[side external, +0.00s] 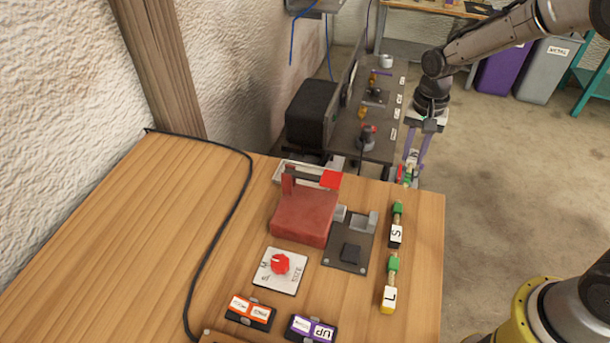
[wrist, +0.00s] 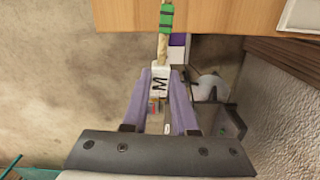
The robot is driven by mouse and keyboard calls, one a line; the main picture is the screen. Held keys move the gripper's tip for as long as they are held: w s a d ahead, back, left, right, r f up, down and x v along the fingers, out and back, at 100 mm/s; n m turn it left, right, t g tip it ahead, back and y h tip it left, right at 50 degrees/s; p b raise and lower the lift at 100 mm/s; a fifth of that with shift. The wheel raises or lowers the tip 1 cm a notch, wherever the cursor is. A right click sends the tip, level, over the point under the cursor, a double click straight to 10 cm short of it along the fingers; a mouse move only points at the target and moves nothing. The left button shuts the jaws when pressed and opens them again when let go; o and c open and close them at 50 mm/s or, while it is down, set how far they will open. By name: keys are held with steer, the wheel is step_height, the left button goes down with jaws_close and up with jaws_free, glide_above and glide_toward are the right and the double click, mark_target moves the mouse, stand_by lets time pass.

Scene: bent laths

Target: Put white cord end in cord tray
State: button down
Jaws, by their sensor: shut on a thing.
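My gripper (side external: 412,163) is beyond the table's far right corner, pointing down. In the wrist view its two purple fingers (wrist: 162,78) are shut on a white block marked M (wrist: 160,88). A pale wooden lath with a green band (wrist: 166,18) extends from this block over the table edge. I cannot make out a white cord end or a tray marked for cords. A black cord (side external: 238,205) lies along the left of the table.
On the wooden table (side external: 120,250) are laths marked S (side external: 396,235) and L (side external: 388,298), a red block (side external: 303,218), a dark plate with grey blocks (side external: 345,255), a red dial (side external: 280,263), and orange and purple labelled switches. A dark bench (side external: 375,145) stands behind.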

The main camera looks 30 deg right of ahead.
steer(key=m, duration=0.1)
steer(key=a+r+m, duration=0.1)
steer(key=m, duration=0.1)
steer(key=shift+s, duration=0.2)
steer(key=s+a+r+m, duration=0.2)
steer(key=a+r+m, duration=0.3)
steer(key=a+m, duration=0.2)
steer(key=s+a+r+m, duration=0.3)
steer(key=a+r+m, duration=0.2)
steer(key=a+m, duration=0.2)
glide_toward(319, 168)
steer(key=s+f, duration=0.1)
steer(key=s, duration=0.1)
steer(key=s+a+f, duration=0.1)
steer(key=shift+s+a+f, duration=0.15)
steer(key=shift+s+f, duration=0.05)
steer(key=shift+s, duration=0.15)
steer(key=shift+w+a+f, duration=0.2)
steer(key=shift+w+f, duration=0.25)
steer(key=shift+f, duration=0.2)
steer(key=shift+w+f, duration=0.1)
steer(key=shift+f, duration=1.4)
steer(key=shift+f, duration=0.1)
